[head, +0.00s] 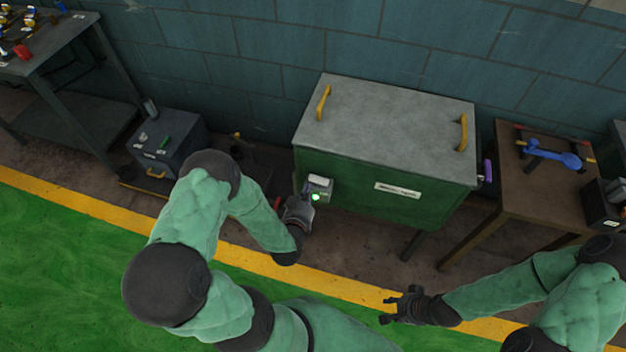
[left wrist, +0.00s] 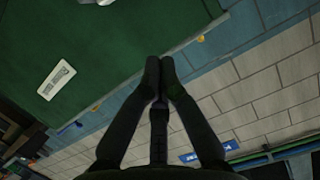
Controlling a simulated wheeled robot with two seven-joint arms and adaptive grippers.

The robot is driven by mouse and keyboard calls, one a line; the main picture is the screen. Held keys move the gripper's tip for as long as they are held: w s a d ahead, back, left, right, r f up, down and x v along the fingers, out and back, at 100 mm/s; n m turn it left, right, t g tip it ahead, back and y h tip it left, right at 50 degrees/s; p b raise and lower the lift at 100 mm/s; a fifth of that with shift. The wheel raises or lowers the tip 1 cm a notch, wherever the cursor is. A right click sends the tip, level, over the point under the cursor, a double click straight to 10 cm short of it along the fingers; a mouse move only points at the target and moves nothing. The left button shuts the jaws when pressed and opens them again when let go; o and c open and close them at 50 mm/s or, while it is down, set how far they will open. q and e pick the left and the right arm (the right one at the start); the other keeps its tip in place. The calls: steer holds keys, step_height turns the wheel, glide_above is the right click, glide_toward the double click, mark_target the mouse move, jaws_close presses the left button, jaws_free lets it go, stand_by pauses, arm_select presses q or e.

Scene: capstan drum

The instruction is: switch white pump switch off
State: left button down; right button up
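The white pump switch (head: 320,185) is a small pale box on the front of a green cabinet, near its left edge. A green light (head: 315,197) glows on it. My left gripper (head: 303,198) is right at the box's lower left in the head view; whether it touches is unclear. In the left wrist view its two fingertips (left wrist: 160,68) meet with nothing seen between them. The switch's lever cannot be made out clearly. My right gripper (head: 388,308) is away from the cabinet, over the yellow floor line, its fingers apart and empty.
The green cabinet (head: 385,130) has a grey lid with yellow handles and a white label (head: 397,190). A brown table (head: 530,190) with a blue tool stands to the right. A dark box (head: 168,140) sits on the left. The green floor in front is open.

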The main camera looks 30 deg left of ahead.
arm_select(q)
steer(key=shift+w, duration=0.15)
steer(key=b, duration=0.4)
glide_above(319, 180)
steer(key=s, duration=0.2)
steer(key=f, duration=0.2)
steer(key=shift+a+f, duration=0.3)
steer(key=shift+a, duration=0.05)
steer(key=shift+w+a+f+b, duration=0.15)
steer(key=shift+f+b, duration=0.1)
steer(key=shift+f, duration=0.35)
steer(key=shift+a+f+b, duration=0.1)
steer(key=shift+f+b, duration=0.15)
steer(key=shift+f, duration=0.3)
steer(key=shift+a+f+b, duration=0.15)
steer(key=shift+f+b, duration=0.2)
steer(key=shift+f, duration=0.4)
